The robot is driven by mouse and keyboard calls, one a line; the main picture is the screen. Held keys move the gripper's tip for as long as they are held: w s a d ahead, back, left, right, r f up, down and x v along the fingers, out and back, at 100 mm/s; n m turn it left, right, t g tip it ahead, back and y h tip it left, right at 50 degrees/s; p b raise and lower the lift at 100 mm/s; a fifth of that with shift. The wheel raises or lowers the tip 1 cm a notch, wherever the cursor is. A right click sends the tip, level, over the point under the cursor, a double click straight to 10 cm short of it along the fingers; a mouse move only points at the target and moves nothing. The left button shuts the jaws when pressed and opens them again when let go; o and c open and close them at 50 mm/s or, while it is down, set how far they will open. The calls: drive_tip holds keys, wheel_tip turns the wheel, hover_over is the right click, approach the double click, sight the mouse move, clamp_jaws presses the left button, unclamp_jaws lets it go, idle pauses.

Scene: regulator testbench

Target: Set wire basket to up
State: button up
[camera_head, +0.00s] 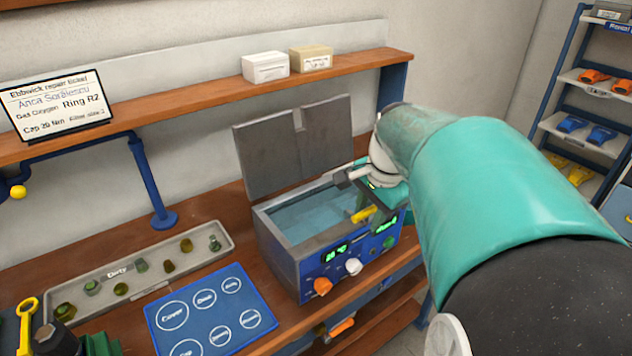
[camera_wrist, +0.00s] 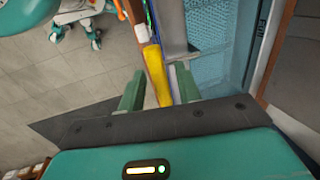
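The grey bath with a blue front panel (camera_head: 343,268) stands on the bench with its split lid raised, and bluish liquid shows inside. A yellow handle (camera_head: 363,214) shows at its right end, below my gripper (camera_head: 368,192). In the wrist view, the wire basket (camera_wrist: 216,45) shows as blue mesh inside the bath. The yellow handle (camera_wrist: 156,75) lies between the green fingers of my gripper (camera_wrist: 158,88), with gaps visible on both sides. The fingers are open. My gripper and arm hide part of the bath's right end.
The raised lid (camera_head: 268,155) stands behind the bath. A grey tray (camera_head: 150,287) of small parts and a blue mat (camera_head: 240,290) with white circles lie to the left. A wooden shelf (camera_head: 190,98) runs above the bench.

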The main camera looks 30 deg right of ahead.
drive_tip(key=shift+c, duration=0.4)
clamp_jaws()
drive_tip(key=shift+r, duration=3.6)
drive_tip(key=shift+d, duration=0.1)
drive_tip(key=shift+o, duration=0.4)
unclamp_jaws()
wheel_tip(320, 180, up, 13)
drive_tip(key=s, duration=0.2)
drive_tip(key=shift+s+r, duration=0.2)
drive_tip(key=shift+s, duration=0.1)
